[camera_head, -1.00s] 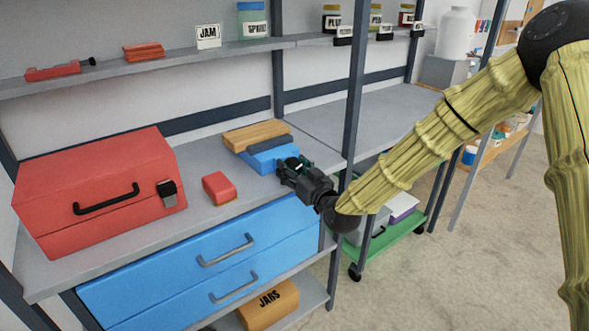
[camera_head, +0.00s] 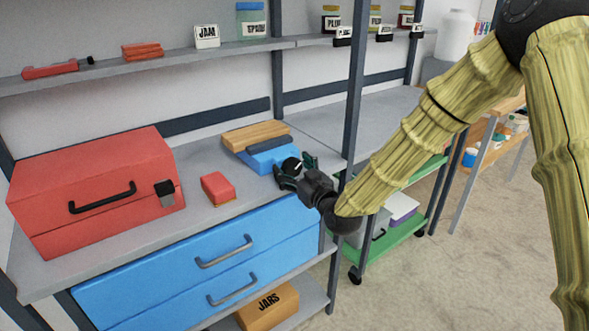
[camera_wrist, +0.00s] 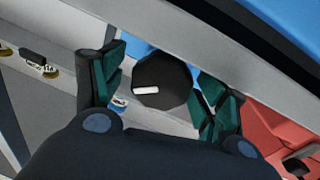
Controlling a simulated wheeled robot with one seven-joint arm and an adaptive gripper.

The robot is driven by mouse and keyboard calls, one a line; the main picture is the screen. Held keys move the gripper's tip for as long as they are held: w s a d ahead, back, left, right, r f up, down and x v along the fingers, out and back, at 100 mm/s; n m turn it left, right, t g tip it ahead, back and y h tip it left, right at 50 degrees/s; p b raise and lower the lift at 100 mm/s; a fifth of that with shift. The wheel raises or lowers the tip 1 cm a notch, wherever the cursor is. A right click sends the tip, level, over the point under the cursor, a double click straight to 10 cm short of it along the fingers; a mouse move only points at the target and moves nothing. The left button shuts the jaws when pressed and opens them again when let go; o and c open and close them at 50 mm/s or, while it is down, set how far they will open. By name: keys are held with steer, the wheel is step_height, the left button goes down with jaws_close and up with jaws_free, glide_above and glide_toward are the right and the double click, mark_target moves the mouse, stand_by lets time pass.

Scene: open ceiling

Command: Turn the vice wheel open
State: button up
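The blue vice (camera_head: 268,158) with a wooden block (camera_head: 254,134) and a dark jaw sits on the grey bench near its right front edge. Its black wheel (camera_head: 291,165) faces my gripper (camera_head: 297,172). In the wrist view, the wheel (camera_wrist: 162,88) is a dark many-sided knob with a white mark, lying between the two green-padded fingers of my gripper (camera_wrist: 160,92). The fingers are open, one on each side of the wheel. A gap shows on the left; the right finger is closer to the rim. The gripper partly hides the vice's front in the head view.
A small red box (camera_head: 218,189) and a large red toolbox (camera_head: 97,192) stand left on the bench. Blue drawers (camera_head: 210,262) are below. A dark shelf post (camera_head: 352,110) rises just right of the gripper. The shelf above holds jars and labels.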

steer(key=shift+a, duration=0.1)
steer(key=v, duration=1.2)
steer(key=shift+r, duration=0.1)
